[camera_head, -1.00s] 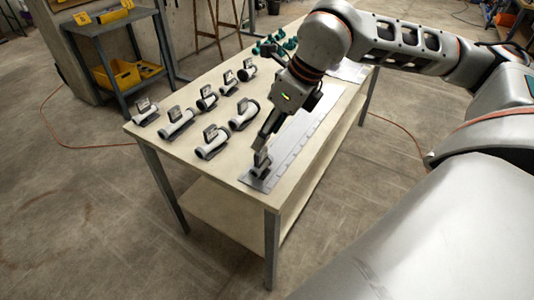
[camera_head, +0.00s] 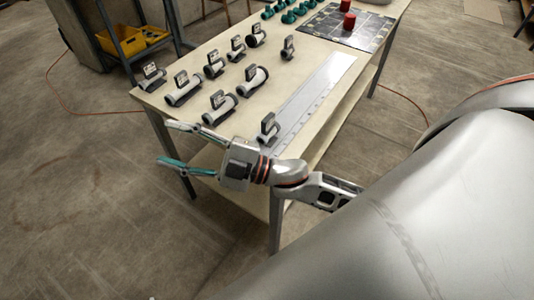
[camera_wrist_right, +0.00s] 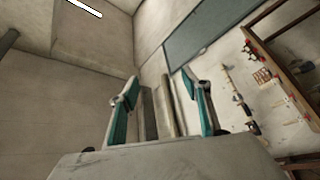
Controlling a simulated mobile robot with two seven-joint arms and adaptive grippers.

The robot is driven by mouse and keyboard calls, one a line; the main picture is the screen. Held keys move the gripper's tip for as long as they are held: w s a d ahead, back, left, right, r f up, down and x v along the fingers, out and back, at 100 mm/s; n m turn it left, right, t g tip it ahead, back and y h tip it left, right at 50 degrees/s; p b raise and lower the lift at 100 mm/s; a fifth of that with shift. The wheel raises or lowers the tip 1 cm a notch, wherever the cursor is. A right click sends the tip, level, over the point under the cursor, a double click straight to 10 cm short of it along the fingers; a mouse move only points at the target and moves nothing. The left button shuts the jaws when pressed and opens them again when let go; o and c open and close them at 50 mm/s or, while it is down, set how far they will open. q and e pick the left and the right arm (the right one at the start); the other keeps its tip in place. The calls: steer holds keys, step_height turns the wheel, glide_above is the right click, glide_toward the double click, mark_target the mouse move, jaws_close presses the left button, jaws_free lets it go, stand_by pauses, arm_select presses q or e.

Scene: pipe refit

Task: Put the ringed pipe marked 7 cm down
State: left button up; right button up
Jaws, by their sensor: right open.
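Several short pale pipes with dark ends and upright label tags are on the table (camera_head: 222,141). One pipe (camera_head: 268,132) rests at the near end of the long pale ruled strip (camera_head: 318,100). The others, such as a pipe (camera_head: 183,93) and another pipe (camera_head: 218,108), lie in a loose group to its left. The tag lettering is too small to read, so I cannot tell which is marked 7 cm. My right gripper (camera_head: 172,145) is open and empty, its teal fingers pointing left past the table's near edge. The right wrist view shows its open fingers (camera_wrist_right: 166,110) against walls.
A dark grid mat (camera_head: 330,25) with two red pieces lies at the far end. Teal fittings (camera_head: 288,15) stand beside it. A lone small tagged part (camera_head: 288,46) stands left of the strip. A shelf with a yellow bin (camera_head: 143,40) stands behind left.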

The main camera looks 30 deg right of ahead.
steer(key=s+d+f+m+h, duration=0.2)
steer(key=d+f+m+h, duration=0.3)
steer(key=f, duration=0.5)
steer(key=s+d+f+m+h, duration=0.1)
steer(key=d+f+m+h, duration=0.5)
steer(key=f, duration=0.5)
steer(key=s+d+f+m+g+h, duration=0.2)
steer(key=s+f+m+g, duration=0.1)
steer(key=s+f, duration=0.8)
step_height(320, 180, down, 3)
steer(key=shift+s+r+m+g, duration=0.25)
steer(key=shift+m+g, duration=0.15)
steer(key=shift+m, duration=0.5)
